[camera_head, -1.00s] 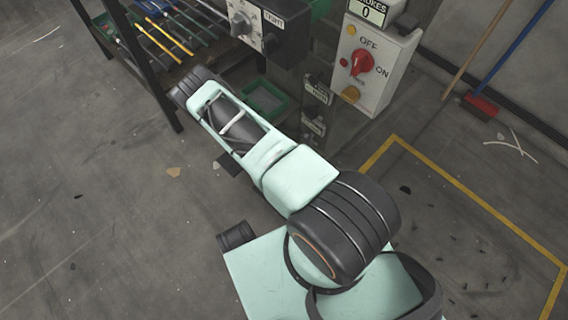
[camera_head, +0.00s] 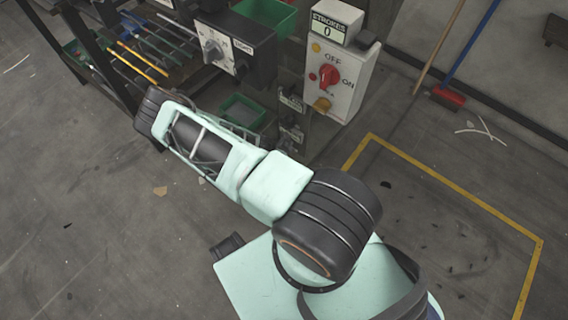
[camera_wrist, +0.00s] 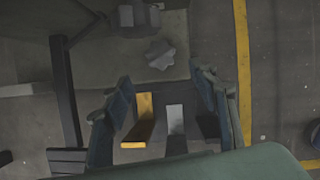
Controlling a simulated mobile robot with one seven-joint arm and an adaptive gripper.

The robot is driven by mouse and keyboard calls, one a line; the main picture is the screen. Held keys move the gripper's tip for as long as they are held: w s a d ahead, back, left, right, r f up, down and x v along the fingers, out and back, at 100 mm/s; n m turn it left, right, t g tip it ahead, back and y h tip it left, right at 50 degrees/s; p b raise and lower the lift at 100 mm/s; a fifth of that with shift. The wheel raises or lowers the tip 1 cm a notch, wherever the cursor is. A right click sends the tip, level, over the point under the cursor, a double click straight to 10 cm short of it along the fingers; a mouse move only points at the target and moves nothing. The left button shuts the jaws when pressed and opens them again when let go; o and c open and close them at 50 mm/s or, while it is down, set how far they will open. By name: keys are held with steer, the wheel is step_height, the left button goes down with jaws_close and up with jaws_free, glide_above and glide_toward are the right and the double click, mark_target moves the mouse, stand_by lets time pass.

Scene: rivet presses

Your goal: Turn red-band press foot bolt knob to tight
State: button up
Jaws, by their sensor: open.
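In the wrist view a grey lobed knob (camera_wrist: 160,54) lies above the middle, just beyond my fingertips and between their lines. No red band shows near it, and I cannot tell how tight it is. My gripper (camera_wrist: 163,88) is open, its two blue-grey fingers spread apart with nothing held. A yellow plate (camera_wrist: 140,118) and a grey plate (camera_wrist: 175,120), possibly pedals, show between the fingers. In the head view my arm reaches toward the base of the bench, and neither gripper nor knob can be made out.
A white switch box (camera_head: 340,85) with a red OFF/ON knob stands behind the arm, next to a dark dial box (camera_head: 232,48). A tool shelf (camera_head: 140,100) is at left. Green bins (camera_head: 243,112) sit near the forearm.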

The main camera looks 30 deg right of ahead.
steer(key=b+x, duration=0.4)
steer(key=x, duration=0.6)
steer(key=shift+w+d+f+b, duration=0.15)
steer(key=shift+d+f+b, duration=0.1)
steer(key=shift+f+b, duration=0.1)
steer(key=shift+r, duration=0.1)
steer(key=shift+c, duration=0.2)
steer(key=c, duration=1.1)
steer(key=shift+m, duration=0.3)
steer(key=shift+w+m+g+h, duration=0.15)
steer(key=shift+m+g, duration=0.4)
steer(key=shift+m, duration=0.85)
steer(key=shift+m+g+h, duration=0.15)
steer(key=shift+m+g, duration=0.4)
steer(key=shift+m, duration=0.85)
steer(key=o, duration=1.1)
steer(key=shift+o, duration=0.2)
